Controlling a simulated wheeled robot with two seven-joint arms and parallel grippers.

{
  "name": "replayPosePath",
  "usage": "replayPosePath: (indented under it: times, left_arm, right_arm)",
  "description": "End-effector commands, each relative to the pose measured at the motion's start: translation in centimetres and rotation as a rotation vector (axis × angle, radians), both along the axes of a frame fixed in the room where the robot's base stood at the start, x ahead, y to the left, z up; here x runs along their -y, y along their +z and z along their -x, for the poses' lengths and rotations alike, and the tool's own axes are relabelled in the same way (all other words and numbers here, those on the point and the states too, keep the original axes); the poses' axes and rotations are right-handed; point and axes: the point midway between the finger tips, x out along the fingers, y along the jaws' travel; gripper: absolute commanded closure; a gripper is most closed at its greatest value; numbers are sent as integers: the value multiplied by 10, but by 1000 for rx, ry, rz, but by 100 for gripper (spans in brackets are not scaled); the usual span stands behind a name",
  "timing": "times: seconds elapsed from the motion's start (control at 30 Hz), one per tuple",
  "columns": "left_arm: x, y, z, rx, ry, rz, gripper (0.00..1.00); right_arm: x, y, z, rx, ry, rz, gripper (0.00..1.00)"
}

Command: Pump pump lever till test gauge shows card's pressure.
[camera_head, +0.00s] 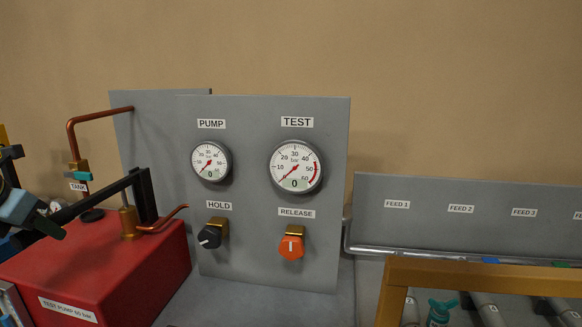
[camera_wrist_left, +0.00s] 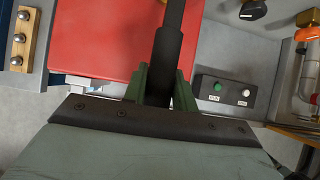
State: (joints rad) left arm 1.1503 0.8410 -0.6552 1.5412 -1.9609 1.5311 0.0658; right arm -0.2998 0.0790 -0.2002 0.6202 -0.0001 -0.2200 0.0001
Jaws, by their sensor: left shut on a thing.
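The red test pump (camera_head: 100,265) stands at the lower left, with its black pump lever (camera_head: 100,194) sloping down to the left from the post. My left gripper (camera_head: 40,222) is at the left edge. In the left wrist view its green fingers (camera_wrist_left: 163,88) are shut on the lever's dark handle (camera_wrist_left: 166,50). The test gauge (camera_head: 296,166) has its needle at 0, and its small window reads 0. The pump gauge (camera_head: 211,161) also reads 0. I cannot make out a pressure card. My right gripper is not in view.
Below the gauges are the black hold knob (camera_head: 210,238) and the orange release knob (camera_head: 291,247). A tan frame (camera_head: 470,276) and a grey feed panel (camera_head: 460,225) are to the right. A button box (camera_wrist_left: 226,90) shows in the left wrist view.

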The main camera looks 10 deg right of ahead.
Motion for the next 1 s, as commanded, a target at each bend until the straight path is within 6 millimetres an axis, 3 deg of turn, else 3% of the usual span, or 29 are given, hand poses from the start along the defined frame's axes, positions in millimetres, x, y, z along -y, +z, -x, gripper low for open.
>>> replayPosePath:
  times: [0.83,1.0]
  left_arm:
    - [0,1,0,1,1,0,95]
    - [0,12,-1,-19,0,-8,95]
  right_arm:
    - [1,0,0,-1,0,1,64]
    - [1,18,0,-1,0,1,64]
